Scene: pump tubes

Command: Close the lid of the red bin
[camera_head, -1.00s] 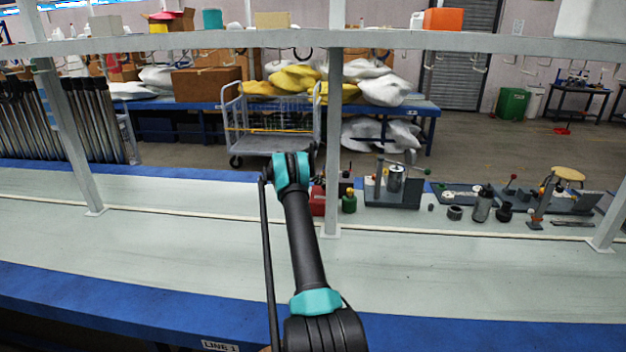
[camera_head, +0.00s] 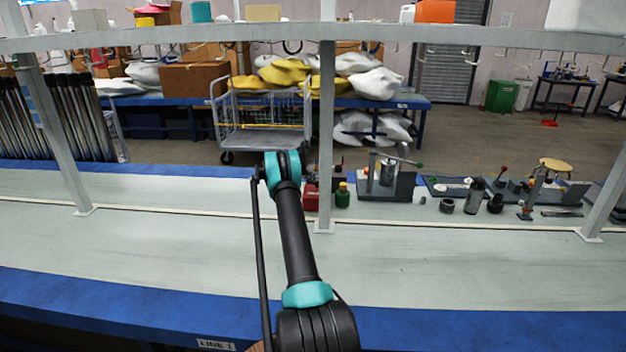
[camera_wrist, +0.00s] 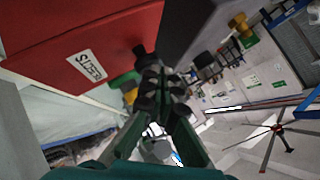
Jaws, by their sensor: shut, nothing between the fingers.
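The red bin (camera_head: 311,195) shows in the head view as a small red shape on the bench, just left of the middle shelf post and partly hidden by it. In the wrist view a large red surface with a white label (camera_wrist: 85,65) fills the upper left; it looks like the bin, seen close up. I cannot tell the lid from the body or how far it stands open. My gripper (camera_wrist: 155,85) is shut and empty beside the red surface; contact is unclear. In the head view my gripper's fingers are hidden behind my arm.
The middle shelf post (camera_head: 326,130) stands close to the bin. A green bottle with a yellow top (camera_head: 342,195) is right of the post. Metal fixtures (camera_head: 388,180) and small parts line the bench farther right. The bench front (camera_head: 430,270) is clear.

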